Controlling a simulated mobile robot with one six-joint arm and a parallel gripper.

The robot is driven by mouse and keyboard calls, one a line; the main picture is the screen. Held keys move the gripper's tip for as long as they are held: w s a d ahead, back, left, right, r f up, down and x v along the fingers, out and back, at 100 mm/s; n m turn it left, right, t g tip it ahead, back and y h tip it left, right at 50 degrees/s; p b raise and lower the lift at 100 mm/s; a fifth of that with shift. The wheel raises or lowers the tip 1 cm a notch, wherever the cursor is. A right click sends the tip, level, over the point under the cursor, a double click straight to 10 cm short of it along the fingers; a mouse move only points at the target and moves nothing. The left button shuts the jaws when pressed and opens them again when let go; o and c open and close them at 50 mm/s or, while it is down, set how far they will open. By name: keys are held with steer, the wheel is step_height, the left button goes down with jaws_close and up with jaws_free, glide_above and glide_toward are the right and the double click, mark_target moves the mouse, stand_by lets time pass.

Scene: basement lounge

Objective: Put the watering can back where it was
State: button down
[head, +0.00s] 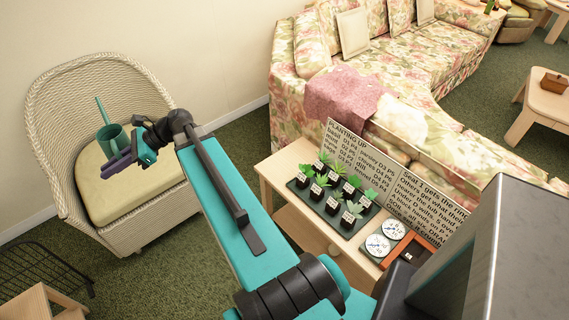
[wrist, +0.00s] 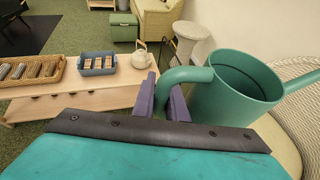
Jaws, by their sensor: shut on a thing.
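The green watering can (head: 116,140) is above or on the cushion of the white wicker chair (head: 60,95) at the left of the head view. I cannot tell whether its base touches the cushion. Its long spout points up and away from my gripper. My gripper (head: 118,168), with purple fingers, is shut on the can's handle. In the wrist view the gripper (wrist: 165,104) grips the curved handle beside the can's open body (wrist: 236,92). The can looks roughly upright. Its base is hidden in the wrist view.
A wooden table (head: 268,182) with a tray of labelled seedlings (head: 303,190), a sign (head: 350,150) and dials stands right of my arm. A floral sofa (head: 400,70) is behind it. In the wrist view a bench (wrist: 100,100) holds a basket (wrist: 30,72), a blue tray (wrist: 97,65) and a teapot (wrist: 141,60).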

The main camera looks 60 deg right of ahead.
steer(key=s+d+f+m+t+h+b, duration=0.1)
steer(key=d+f+m+t+h+b, duration=0.45)
steer(key=d, duration=0.85)
steer(key=d+f+m+h+b, duration=0.3)
steer(key=d+f+b, duration=0.2)
steer(key=d+f, duration=0.65)
steer(key=s+d+f+m+h+b, duration=0.2)
steer(key=s+d, duration=0.3)
steer(key=d, duration=0.4)
steer(key=s+d+f+m+g+h+b, duration=0.1)
steer(key=s+d+f+m+h+b, duration=0.2)
steer(key=s+d, duration=0.3)
steer(key=s+d+f+m+h+b, duration=0.3)
steer(key=s+d+f+h, duration=0.1)
steer(key=d, duration=0.9)
steer(key=shift+s+d+f+g+b, duration=0.3)
steer(key=shift+s+g+b, duration=0.1)
steer(key=shift+s, duration=0.35)
steer(key=shift+a+f+b, duration=0.1)
steer(key=shift+f+b, duration=0.65)
steer(key=shift+f, duration=2.4)
steer(key=shift+f, duration=0.1)
steer(key=shift+f+b, duration=0.45)
steer(key=shift+f, duration=1.35)
steer(key=shift+f, duration=0.15)
